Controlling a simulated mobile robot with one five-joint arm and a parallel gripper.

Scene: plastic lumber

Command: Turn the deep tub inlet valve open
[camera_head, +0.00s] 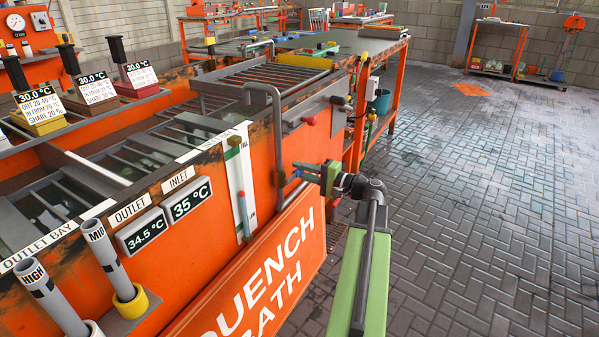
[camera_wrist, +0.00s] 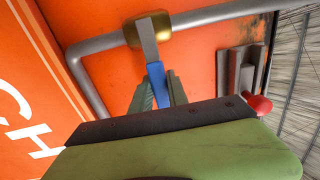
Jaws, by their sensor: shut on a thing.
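The valve shows in the wrist view as a brass-coloured body (camera_wrist: 135,37) on a grey pipe (camera_wrist: 200,18) along the orange tub wall. Its grey lever has a blue grip (camera_wrist: 157,82) and appears to lie across the pipe. My gripper (camera_wrist: 157,97) is shut on the blue grip, one finger on each side; the fingers hide part of it. In the head view my gripper (camera_head: 312,172) is at the right end of the orange tub (camera_head: 262,255), beside the grey pipe (camera_head: 277,130). The valve is too small there to read clearly.
A red knob (camera_wrist: 260,104) on a grey bracket sticks out close to the right of my gripper; it also shows in the head view (camera_head: 309,121). A white "QUENCH BATH" panel text (camera_head: 275,265) is below. Open paved floor (camera_head: 480,190) lies to the right.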

